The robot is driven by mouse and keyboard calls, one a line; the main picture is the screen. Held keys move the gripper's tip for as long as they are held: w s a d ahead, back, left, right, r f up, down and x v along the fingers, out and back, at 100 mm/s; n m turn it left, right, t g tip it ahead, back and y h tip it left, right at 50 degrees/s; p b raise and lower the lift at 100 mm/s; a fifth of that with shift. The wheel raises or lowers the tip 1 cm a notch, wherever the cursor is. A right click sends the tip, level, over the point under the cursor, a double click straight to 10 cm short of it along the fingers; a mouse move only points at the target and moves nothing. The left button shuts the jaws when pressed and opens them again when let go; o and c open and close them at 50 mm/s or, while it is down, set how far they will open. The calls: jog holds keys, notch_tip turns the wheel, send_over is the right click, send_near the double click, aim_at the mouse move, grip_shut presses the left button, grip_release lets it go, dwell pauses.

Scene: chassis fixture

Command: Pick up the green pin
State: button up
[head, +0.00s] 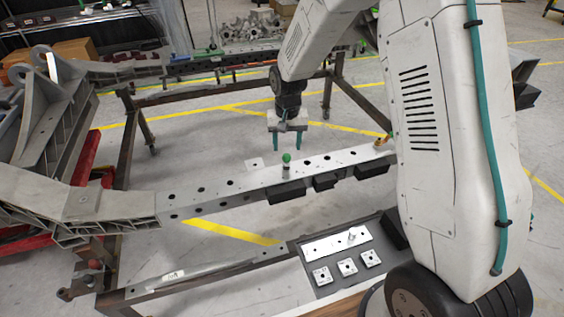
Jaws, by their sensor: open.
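The green pin (286,160) has a round green top and a pale metal lower part. It stands upright on the grey metal chassis beam (230,184), near the middle of the picture. My gripper (289,143) hangs pointing down, just above the pin in the picture. Its two teal fingers are apart with nothing between them. I cannot tell from this one view how far it is above or behind the pin.
An orange-yellow pin (381,141) stands at the beam's right end, near my arm. A dark tray (327,277) with metal plates lies in front of the beam. A second frame (237,88) stands behind, with open floor between. A large bracket (48,115) rises at left.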

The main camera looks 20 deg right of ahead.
aim_at(287, 155)
jog(key=f, duration=0.6)
jog(key=shift+w+f, duration=0.2)
jog(key=shift+f, duration=0.15)
grip_shut()
